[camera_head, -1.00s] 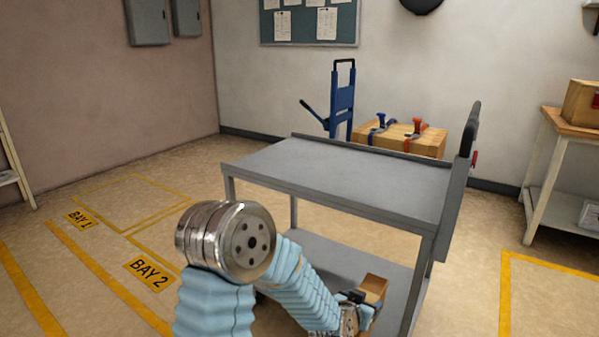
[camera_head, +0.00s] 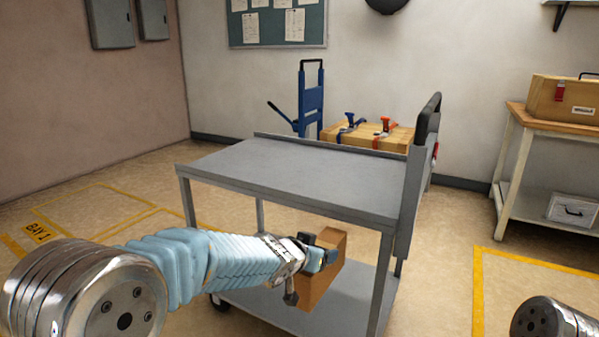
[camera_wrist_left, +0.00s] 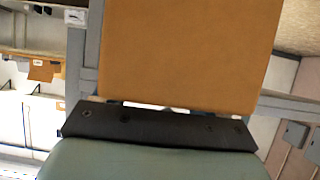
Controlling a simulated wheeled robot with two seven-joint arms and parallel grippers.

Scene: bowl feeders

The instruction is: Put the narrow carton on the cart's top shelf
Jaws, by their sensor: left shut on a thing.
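The narrow brown carton (camera_head: 324,266) is held in my left gripper (camera_head: 318,258), in front of the cart and lower than its top shelf. It also fills the upper middle of the left wrist view (camera_wrist_left: 185,55), close against the gripper's dark edge (camera_wrist_left: 155,130). The grey cart's top shelf (camera_head: 295,176) is bare. The carton overlaps the opening between the top and lower shelves in the head view; its exact depth there is hard to tell. A metal part of my right arm shows at the lower right, but its gripper is out of view.
A side table with a toolbox (camera_head: 565,98) is at the right.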

